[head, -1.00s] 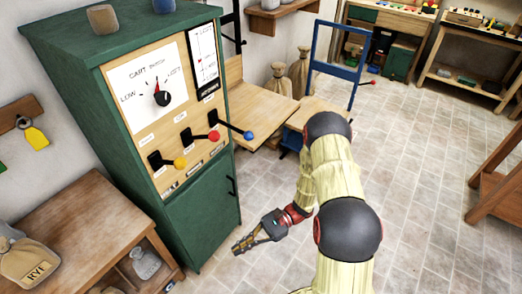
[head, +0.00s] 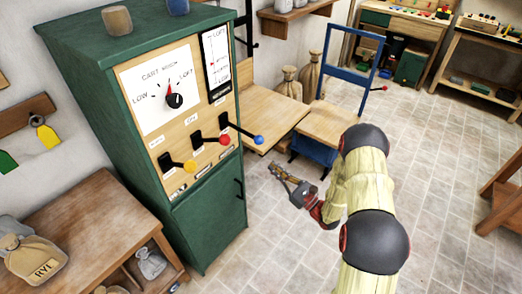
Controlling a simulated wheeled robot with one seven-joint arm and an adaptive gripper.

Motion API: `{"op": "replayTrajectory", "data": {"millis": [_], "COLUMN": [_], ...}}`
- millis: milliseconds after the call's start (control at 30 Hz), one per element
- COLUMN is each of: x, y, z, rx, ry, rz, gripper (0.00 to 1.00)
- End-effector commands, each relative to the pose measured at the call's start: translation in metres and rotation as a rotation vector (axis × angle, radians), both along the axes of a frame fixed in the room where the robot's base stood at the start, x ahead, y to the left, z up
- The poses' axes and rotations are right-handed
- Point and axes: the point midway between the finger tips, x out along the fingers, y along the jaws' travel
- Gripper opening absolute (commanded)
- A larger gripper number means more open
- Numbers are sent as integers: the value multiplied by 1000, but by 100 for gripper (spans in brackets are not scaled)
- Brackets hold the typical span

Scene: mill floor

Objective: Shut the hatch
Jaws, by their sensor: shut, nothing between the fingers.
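My gripper (head: 275,169) is shut and empty, held over the tiled floor right of the green cabinet and in front of the blue cart. It points up-left, apart from everything. A flat wooden flap (head: 268,124) stands out level from the wall behind the cabinet, with an upright wooden panel (head: 245,73) at its wall side. The flap may be the hatch; no label shows. The green cabinet (head: 95,100) has a lower door (head: 208,222) with a black handle (head: 239,188); this door looks closed. Yellow, red and blue knobbed levers (head: 225,140) stick out of its panel.
A blue-framed cart (head: 346,72) with a wooden bed stands against the flap's right side. Sacks (head: 309,75) stand behind it. A wooden bench (head: 95,220) is at the lower left. Workbenches line the back right. The floor (head: 440,190) on the right is clear.

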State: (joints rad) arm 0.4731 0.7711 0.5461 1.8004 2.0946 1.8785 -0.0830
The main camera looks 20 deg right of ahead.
Motion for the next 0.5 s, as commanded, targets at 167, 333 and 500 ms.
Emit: {"op": "replayTrajectory", "data": {"millis": [167,333,500], "x": [0,2,15], "y": [0,2,12], "z": [0,0,5], "rx": [-3,-3,-3], "ry": [0,-1,-2], "rz": [1,3,5], "gripper": [0,0,0]}}
